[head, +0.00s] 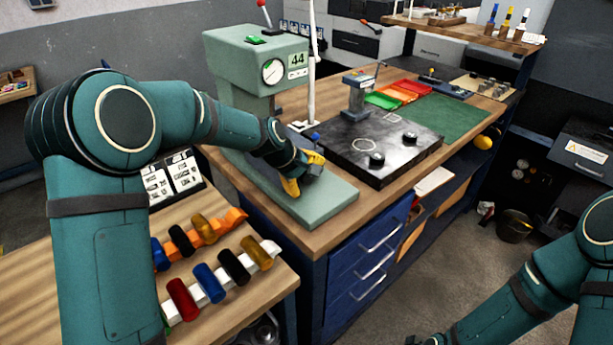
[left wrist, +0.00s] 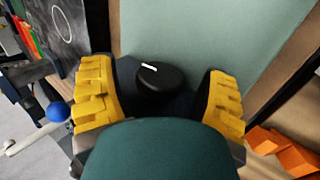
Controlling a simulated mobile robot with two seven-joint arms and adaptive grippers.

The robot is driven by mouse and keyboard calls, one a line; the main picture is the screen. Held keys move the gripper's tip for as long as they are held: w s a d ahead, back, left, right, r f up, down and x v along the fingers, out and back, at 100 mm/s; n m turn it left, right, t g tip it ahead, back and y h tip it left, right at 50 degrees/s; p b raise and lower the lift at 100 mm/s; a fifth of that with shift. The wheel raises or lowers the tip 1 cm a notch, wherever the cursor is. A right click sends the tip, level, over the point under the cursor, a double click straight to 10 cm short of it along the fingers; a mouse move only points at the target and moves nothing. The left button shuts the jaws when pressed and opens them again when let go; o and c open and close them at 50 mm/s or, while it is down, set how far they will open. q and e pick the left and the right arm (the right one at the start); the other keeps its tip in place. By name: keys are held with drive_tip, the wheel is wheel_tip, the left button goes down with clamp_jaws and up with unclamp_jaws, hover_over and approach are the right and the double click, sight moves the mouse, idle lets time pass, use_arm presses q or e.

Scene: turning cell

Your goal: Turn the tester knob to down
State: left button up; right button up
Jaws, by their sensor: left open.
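The tester is a grey-green machine (head: 258,62) with a round dial and a display reading 44. Its flat base (head: 330,203) reaches toward the bench's front edge. My left gripper (head: 302,180) is over that base, its yellow fingers pointing down. In the left wrist view the black round knob (left wrist: 163,80) with a short white mark lies between the two open yellow fingers (left wrist: 158,88). Gaps show on both sides, with no clear contact. The mark lies roughly level in that view. The gripper hides the knob in the head view.
A blue-tipped lever (left wrist: 58,113) is beside the left gripper. A black plate (head: 370,158) with small round knobs lies to its right. A wooden table (head: 215,318) with coloured handles on racks is in front. Open floor lies right of the bench.

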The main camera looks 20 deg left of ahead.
use_arm(q)
drive_tip(key=v, duration=1.1)
drive_tip(key=shift+s+r, duration=0.2)
drive_tip(key=shift+r, duration=0.15)
drive_tip(key=shift+o, duration=0.2)
